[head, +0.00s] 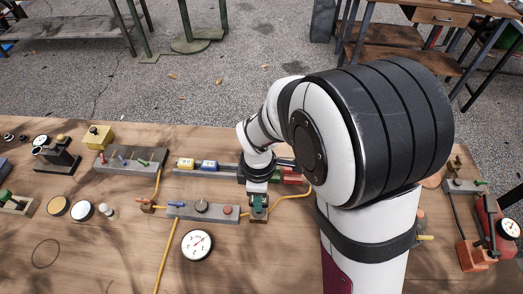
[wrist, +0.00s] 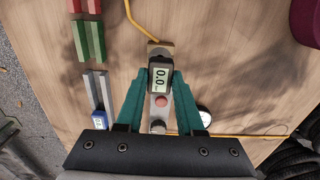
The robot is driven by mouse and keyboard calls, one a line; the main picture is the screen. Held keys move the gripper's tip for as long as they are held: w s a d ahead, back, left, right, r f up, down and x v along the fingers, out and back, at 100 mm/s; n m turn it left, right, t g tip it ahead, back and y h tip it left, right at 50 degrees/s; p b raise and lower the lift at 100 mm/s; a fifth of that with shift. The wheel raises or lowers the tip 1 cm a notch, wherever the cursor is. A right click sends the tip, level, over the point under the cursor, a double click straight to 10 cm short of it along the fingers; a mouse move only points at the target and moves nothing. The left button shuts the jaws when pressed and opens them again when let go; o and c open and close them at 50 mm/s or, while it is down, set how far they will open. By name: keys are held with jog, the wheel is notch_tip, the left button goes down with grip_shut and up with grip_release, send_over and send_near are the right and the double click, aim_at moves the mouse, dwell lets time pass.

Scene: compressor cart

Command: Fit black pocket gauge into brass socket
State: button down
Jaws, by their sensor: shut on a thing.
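The black pocket gauge (wrist: 160,79) has a lit display reading 0.0 and sits between the teal fingertips in the wrist view. My gripper (wrist: 159,84) is shut on it; in the head view my gripper (head: 258,203) is at the right end of a grey panel, and its fingers hide the gauge. The brass socket (wrist: 160,48) shows just beyond the top of the gauge, at the panel's end. The gauge covers part of the socket. I cannot tell whether it is seated in it or above it.
The grey panel (head: 185,211) carries a knob and a red button. A white dial (head: 197,245) lies in front of it. A yellow cable runs beside the socket. The wooden table is clear at front left.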

jog(key=shift+f, duration=1.1)
jog(key=shift+f, duration=1.6)
jog(key=shift+c, duration=2.3)
grip_release()
notch_tip(320, 180, up, 16)
jog(key=shift+f, duration=0.1)
